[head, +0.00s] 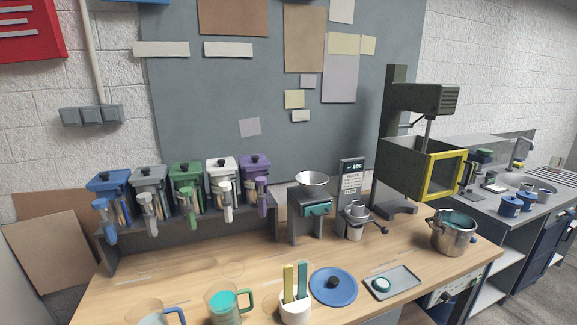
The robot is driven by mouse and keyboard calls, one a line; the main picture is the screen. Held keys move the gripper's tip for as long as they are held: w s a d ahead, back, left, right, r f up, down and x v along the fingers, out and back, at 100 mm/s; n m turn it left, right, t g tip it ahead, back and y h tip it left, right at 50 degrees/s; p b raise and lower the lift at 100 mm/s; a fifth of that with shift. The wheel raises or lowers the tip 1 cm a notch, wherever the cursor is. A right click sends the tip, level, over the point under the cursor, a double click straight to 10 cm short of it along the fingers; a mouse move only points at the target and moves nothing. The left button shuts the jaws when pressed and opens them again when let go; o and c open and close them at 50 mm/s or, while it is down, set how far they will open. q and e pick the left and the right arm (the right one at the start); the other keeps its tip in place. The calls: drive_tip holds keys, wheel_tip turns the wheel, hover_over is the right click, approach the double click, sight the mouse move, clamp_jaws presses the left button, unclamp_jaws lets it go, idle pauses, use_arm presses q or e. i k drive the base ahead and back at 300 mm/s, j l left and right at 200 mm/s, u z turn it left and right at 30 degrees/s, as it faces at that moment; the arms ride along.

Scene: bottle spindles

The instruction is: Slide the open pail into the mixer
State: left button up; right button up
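The open pail (453,238) is a shiny metal pot with a handle. It stands upright on the right part of the wooden bench, without a lid, and teal material shows inside. The mixer (397,120) is a dark green machine on a column behind and left of the pail. A box-like guard with a yellow frame (431,178) hangs under its head, around a thin shaft. The pail is outside the mixer, in front of its base (398,207). Neither of my grippers is in the head view.
A blue lid (345,291), a grey tray (404,279), a white cup with coloured paddles (295,309) and a teal-filled jug (222,306) stand at the front. A funnel stand (304,215) and a dispenser (352,180) stand left of the mixer. Bare bench lies left of the pail.

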sight(451, 233)
drive_tip(key=z, duration=1.25)
